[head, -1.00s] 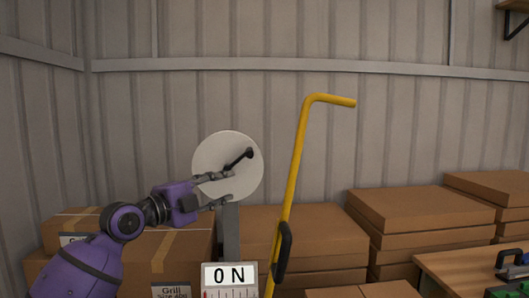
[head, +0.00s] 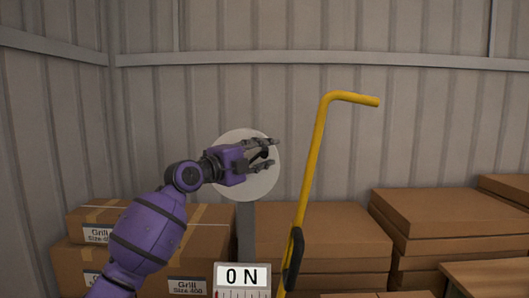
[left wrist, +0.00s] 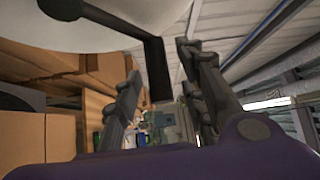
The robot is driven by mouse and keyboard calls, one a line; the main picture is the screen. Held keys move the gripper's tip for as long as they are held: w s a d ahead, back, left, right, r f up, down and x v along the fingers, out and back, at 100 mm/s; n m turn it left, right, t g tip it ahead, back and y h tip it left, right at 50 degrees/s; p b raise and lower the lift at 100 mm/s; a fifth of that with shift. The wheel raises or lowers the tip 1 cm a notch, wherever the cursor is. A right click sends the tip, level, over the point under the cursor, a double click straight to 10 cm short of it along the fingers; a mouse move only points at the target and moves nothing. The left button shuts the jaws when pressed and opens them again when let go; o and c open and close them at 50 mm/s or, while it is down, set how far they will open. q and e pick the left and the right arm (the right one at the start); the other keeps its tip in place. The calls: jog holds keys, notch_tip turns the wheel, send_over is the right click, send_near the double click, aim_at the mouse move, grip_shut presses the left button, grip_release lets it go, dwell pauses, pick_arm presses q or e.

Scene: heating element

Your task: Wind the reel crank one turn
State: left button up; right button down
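The reel is a pale round disc (head: 232,185) on a grey post (head: 246,232) in the head view. My left gripper (head: 273,153) is in front of the disc, its fingers pointing right and spread apart. It hides most of the crank in the head view. In the left wrist view the black crank (left wrist: 115,25) runs from a round end at the top left to a bent handle (left wrist: 158,72). The handle lies between the two fingers of my left gripper (left wrist: 160,65), with a visible gap on each side. My right gripper is out of view.
A yellow bent pole with a black grip (head: 314,165) stands right of the reel. Cardboard boxes (head: 320,235) stack behind and at both sides. An "ON" sign (head: 242,276) is below the post. A wooden table (head: 490,278) is at the lower right.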

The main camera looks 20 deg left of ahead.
pick_arm(q)
jog(key=shift+w, duration=0.1)
grip_shut()
dwell(0.4)
